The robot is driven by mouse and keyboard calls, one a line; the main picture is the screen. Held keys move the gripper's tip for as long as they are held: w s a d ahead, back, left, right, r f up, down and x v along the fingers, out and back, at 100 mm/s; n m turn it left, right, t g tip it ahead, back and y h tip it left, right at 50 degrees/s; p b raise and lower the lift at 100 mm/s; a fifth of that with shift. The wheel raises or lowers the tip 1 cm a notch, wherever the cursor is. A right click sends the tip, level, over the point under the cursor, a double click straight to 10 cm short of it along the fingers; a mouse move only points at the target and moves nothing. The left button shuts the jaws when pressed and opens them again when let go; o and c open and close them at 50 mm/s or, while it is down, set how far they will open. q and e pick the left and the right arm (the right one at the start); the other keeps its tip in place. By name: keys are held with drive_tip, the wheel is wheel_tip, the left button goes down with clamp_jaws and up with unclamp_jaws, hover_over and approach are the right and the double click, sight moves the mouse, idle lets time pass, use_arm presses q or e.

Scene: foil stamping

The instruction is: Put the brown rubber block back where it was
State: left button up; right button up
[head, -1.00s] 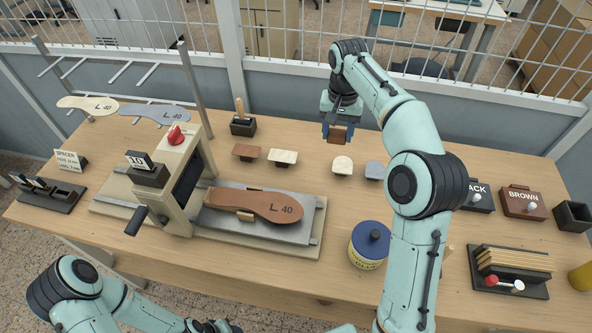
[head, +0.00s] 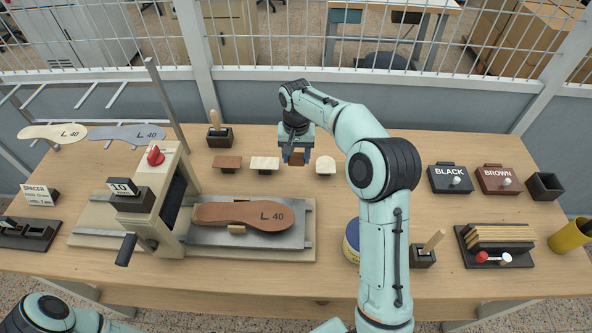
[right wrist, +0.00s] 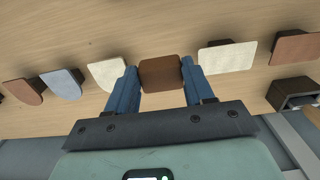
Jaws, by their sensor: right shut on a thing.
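My right gripper (head: 296,158) is shut on the brown rubber block (head: 297,159). In the right wrist view the brown block (right wrist: 160,74) sits between the two blue fingers (right wrist: 160,84). It is in the gap in the row of blocks, between a cream rectangular block (head: 265,163) and a cream rounded block (head: 326,166). I cannot tell whether it touches the table or is just above it. Another brown block (head: 228,161) lies at the row's left end. My left gripper is out of view; only part of its arm shows at bottom left.
In the right wrist view a grey block (right wrist: 62,83) and a brown rounded block (right wrist: 22,91) continue the row. A wooden-handled tool in a dark holder (head: 220,137) stands behind it. The stamping press (head: 160,190) with a brown sole (head: 245,215) is in front left.

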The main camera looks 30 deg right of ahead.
sight(296, 158)
drive_tip(key=shift+f, duration=3.6)
drive_tip(key=shift+f, duration=0.1)
drive_tip(key=o, duration=1)
wheel_tip(296, 158, up, 12)
drive_tip(key=shift+r, duration=0.15)
